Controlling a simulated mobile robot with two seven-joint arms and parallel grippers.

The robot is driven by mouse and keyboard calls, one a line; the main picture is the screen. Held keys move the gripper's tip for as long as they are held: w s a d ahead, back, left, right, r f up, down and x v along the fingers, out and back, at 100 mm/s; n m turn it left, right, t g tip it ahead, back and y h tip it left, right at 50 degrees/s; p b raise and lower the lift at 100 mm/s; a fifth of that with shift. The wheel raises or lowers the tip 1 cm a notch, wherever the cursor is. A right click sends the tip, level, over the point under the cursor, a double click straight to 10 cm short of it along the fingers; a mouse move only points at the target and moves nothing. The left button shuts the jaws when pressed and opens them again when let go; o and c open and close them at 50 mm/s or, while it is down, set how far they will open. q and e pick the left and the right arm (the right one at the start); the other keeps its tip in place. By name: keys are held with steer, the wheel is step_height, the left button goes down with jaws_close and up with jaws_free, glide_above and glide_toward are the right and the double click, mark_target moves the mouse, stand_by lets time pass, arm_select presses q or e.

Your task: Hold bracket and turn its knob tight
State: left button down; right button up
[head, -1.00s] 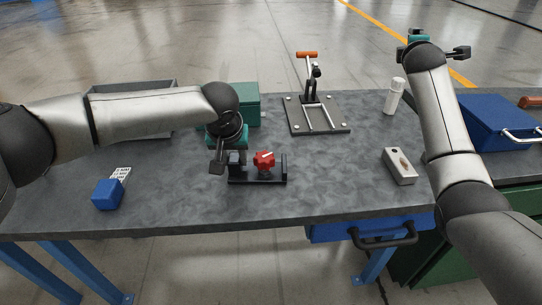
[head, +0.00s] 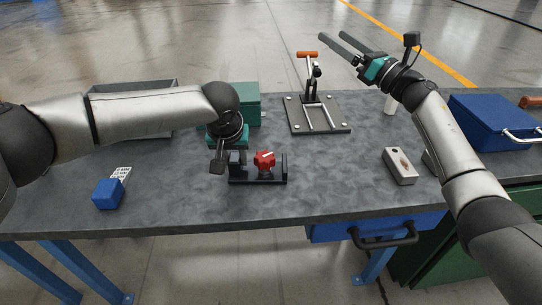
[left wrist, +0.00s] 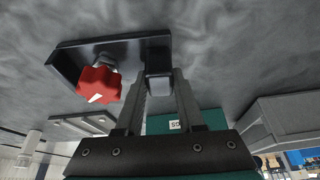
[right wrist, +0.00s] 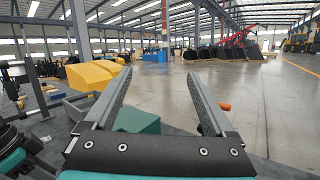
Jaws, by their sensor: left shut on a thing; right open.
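The black bracket (head: 272,181) stands on the grey workbench, near its front middle. Its red knob (head: 264,160) with a white mark sits toward its middle; the knob (left wrist: 98,84) and bracket (left wrist: 115,48) also show in the left wrist view. My left gripper (left wrist: 160,85) is shut on the bracket's end upright, beside the knob. In the head view the left fingers (head: 234,158) are partly hidden by the wrist. My right gripper (head: 338,44) is raised above the back of the bench, open and empty, with its fingers pointing left and away from the bracket.
A toggle clamp on a plate (head: 318,128) stands behind the bracket. A blue block (head: 107,194) lies at left, a teal box (head: 246,103) and grey tray (head: 170,88) behind. A grey block (head: 399,166) and blue toolbox (head: 492,122) are at right.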

steer(key=s+a+f+n+g+y, duration=0.2)
steer(key=s+a+f+n+g, duration=0.35)
steer(key=f+g, duration=0.2)
steer(key=n+g+h, duration=0.2)
steer(key=n+g, duration=0.3)
steer(key=g, duration=0.2)
glide_toward(273, 157)
steer(key=x, duration=1)
steer(key=shift+w+a+f, duration=0.1)
steer(key=shift+w+a, duration=0.05)
steer(key=shift+a, duration=0.1)
steer(key=c, duration=1.4)
